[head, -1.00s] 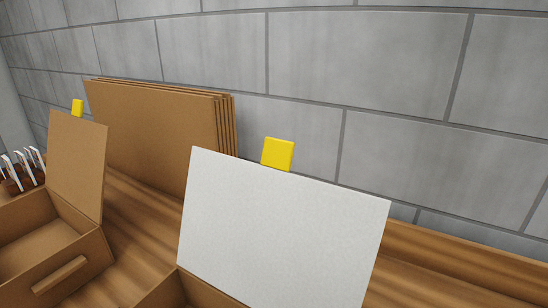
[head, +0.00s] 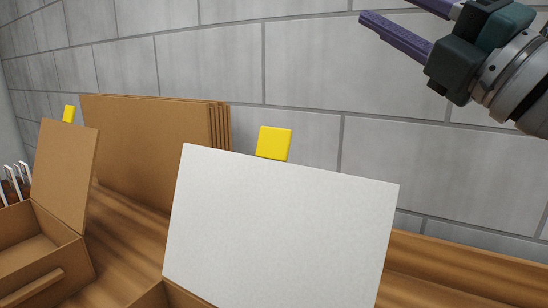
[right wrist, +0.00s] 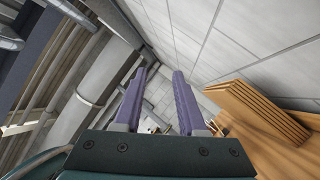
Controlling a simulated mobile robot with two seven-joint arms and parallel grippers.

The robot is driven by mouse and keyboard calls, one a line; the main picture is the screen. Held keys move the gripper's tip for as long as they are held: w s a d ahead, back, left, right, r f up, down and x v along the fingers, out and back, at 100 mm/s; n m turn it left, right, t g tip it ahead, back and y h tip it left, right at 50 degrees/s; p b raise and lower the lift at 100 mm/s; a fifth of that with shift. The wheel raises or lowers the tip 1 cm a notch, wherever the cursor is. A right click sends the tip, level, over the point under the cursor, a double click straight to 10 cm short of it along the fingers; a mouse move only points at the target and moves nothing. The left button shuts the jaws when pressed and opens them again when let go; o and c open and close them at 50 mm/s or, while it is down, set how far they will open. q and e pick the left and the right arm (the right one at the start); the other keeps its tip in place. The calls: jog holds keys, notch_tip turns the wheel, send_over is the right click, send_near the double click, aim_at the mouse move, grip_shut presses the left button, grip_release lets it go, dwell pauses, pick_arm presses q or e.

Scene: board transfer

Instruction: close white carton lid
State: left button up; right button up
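The white carton lid (head: 280,225) stands open and upright in the lower middle of the head view, with a yellow tab (head: 274,143) on its top edge. Only a brown strip of the carton body (head: 165,297) shows below it; the rest is out of frame. My right gripper (head: 372,22) is at the upper right of the head view, above and to the right of the lid, touching nothing. In the right wrist view its two purple fingers (right wrist: 159,72) are spread apart with nothing between them. My left gripper is not in view.
A brown carton (head: 42,258) with its lid (head: 64,172) open stands at the left. Flat brown boards (head: 150,145) lean against the grey block wall (head: 320,60). White hook-like items (head: 14,184) are at the far left edge. The wooden surface is bare at right.

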jog(key=a+f+n+g+y+b, duration=0.25)
jog(key=a+f+n+g, duration=0.2)
jog(key=n+g, duration=0.5)
jog(key=n+g+h, duration=0.4)
jog(key=n, duration=0.1)
send_near(282, 133)
jog(key=w+a, duration=0.1)
jog(key=x, duration=0.3)
jog(key=p+x, duration=0.1)
jog(key=x, duration=0.4)
jog(key=shift+a+f+p, duration=0.3)
jog(key=shift+f+p, duration=0.1)
jog(key=shift+w+a+f, duration=0.2)
jog(key=shift+a+f, duration=0.05)
jog(key=shift+a, duration=0.25)
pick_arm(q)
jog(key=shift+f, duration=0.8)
pick_arm(e)
jog(key=c, duration=0.6)
grip_shut()
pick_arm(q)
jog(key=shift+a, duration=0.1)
